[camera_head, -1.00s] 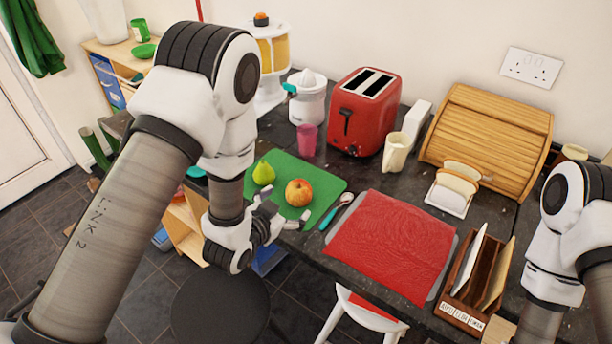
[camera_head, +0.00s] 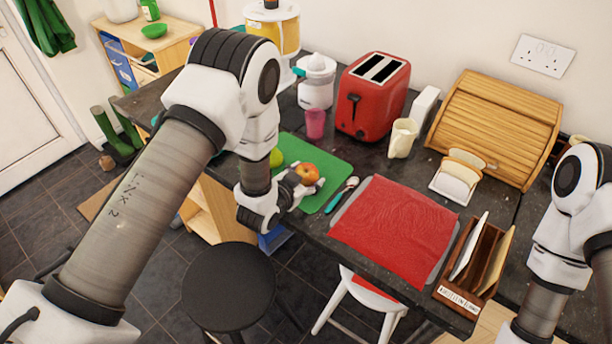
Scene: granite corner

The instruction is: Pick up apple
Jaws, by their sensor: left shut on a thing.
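The red and yellow apple (camera_head: 307,173) is over the green cutting board (camera_head: 336,169) on the dark counter. My left gripper (camera_head: 304,184) has its fingers around the apple and is shut on it. I cannot tell whether the apple still touches the board. A green pear (camera_head: 276,157) sits just left of the apple, partly hidden behind my left arm. My right arm shows at the right edge, but its gripper is outside the view.
A pink cup (camera_head: 315,123), red toaster (camera_head: 373,97) and cream jug (camera_head: 402,138) stand behind. A black stool (camera_head: 229,284) is below the counter edge.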

